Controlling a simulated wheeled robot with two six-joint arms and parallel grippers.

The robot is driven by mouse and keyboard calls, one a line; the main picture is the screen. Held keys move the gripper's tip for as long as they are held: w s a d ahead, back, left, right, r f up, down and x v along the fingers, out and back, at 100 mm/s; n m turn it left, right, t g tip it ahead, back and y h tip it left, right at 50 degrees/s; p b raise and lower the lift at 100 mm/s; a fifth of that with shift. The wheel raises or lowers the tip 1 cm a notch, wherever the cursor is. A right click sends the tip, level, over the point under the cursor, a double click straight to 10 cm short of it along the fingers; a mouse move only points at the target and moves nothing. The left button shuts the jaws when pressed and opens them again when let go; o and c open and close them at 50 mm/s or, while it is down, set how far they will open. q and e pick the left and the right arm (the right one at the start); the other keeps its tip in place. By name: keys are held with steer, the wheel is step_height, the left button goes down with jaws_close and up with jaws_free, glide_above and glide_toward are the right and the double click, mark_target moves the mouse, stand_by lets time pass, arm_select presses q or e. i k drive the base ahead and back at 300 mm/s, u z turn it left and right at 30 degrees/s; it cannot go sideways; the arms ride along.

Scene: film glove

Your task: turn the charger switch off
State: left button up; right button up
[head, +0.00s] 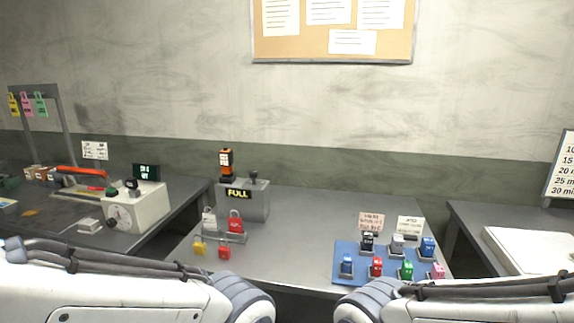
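A grey box (258,206) with a yellow-lettered FULL sign (238,194) stands at the back of the middle table. It looks like the charger. An orange and black handheld device (227,162) stands upright on its left side. A small dark knob or lever (254,176) sticks up from its top and may be the switch; its setting is too small to tell. My two white arms cross the bottom of the head view, from the left and from the right. Both grippers are out of view.
Red and yellow padlocks (224,252) and a small rack sit in front of the box. A blue mat (347,262) with several small coloured items lies to the right. A white machine (146,207) with a dial stands on the left table.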

mark_target(254, 174)
steer(key=z, duration=0.05)
steer(key=i, duration=0.65)
steer(key=u, duration=0.7)
steer(key=i, duration=0.65)
steer(key=u, duration=0.7)
